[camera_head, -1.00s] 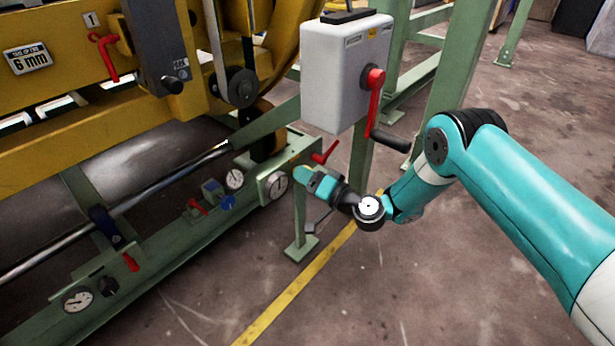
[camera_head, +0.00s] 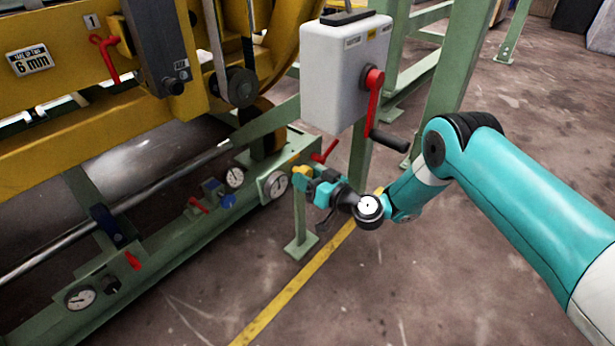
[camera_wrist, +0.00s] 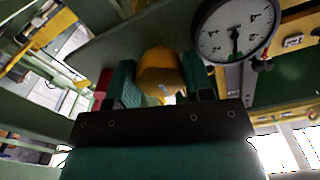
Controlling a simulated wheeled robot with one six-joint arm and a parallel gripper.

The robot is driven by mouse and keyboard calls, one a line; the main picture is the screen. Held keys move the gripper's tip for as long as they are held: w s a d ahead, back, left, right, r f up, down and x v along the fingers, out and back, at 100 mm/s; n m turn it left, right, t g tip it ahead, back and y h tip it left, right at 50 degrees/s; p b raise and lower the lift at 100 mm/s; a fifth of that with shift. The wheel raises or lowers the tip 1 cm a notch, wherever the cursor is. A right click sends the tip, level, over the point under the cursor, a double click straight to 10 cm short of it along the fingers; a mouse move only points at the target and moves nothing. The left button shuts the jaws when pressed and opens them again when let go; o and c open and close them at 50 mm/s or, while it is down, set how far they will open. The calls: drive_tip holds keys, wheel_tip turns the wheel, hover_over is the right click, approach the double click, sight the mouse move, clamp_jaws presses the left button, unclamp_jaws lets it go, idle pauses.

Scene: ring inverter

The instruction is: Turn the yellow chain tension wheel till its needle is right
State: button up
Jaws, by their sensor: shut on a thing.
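The yellow chain tension wheel (camera_wrist: 160,72) sits between the two fingers of my gripper (camera_wrist: 158,88) in the wrist view. The fingers are shut on it. In the head view the yellow wheel (camera_head: 301,170) shows just past the tip of my gripper (camera_head: 304,180), at the end of the green beam. A white round gauge (camera_wrist: 236,28) with a dark needle is beside the wheel in the wrist view. A gauge (camera_head: 275,185) also shows just left of my gripper in the head view. Its exact reading is too small to tell.
A red handle (camera_head: 325,152) is close above my gripper. A grey box (camera_head: 340,75) with a red crank (camera_head: 374,98) stands above and right of it. More gauges (camera_head: 80,298) and small valves line the green beam. The floor on the right is open.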

sight(309, 175)
idle(0.4)
drive_tip(key=o, duration=0.9)
drive_tip(key=shift+s+d, duration=0.1)
drive_tip(key=p+v, duration=0.1)
drive_tip(key=p, duration=0.2)
drive_tip(key=p+v, duration=0.2)
drive_tip(key=p, duration=0.2)
drive_tip(key=shift+d+r+p, duration=0.3)
drive_tip(key=shift+d+r, duration=0.05)
drive_tip(key=shift+r, duration=0.05)
drive_tip(key=p+v, duration=0.2)
drive_tip(key=p, duration=0.4)
drive_tip(key=shift+s+a, duration=0.1)
drive_tip(key=shift+a, duration=0.1)
drive_tip(key=shift+f+p+v, duration=0.15)
drive_tip(key=shift+p+v, duration=1.85)
drive_tip(key=shift+p, duration=0.05)
drive_tip(key=shift+f+p+v, duration=0.15)
drive_tip(key=shift+p+v, duration=1.8)
drive_tip(key=shift+p, duration=0.05)
drive_tip(key=shift+f+p+v, duration=0.15)
drive_tip(key=shift+p+v, duration=1.85)
drive_tip(key=shift+p, duration=0.05)
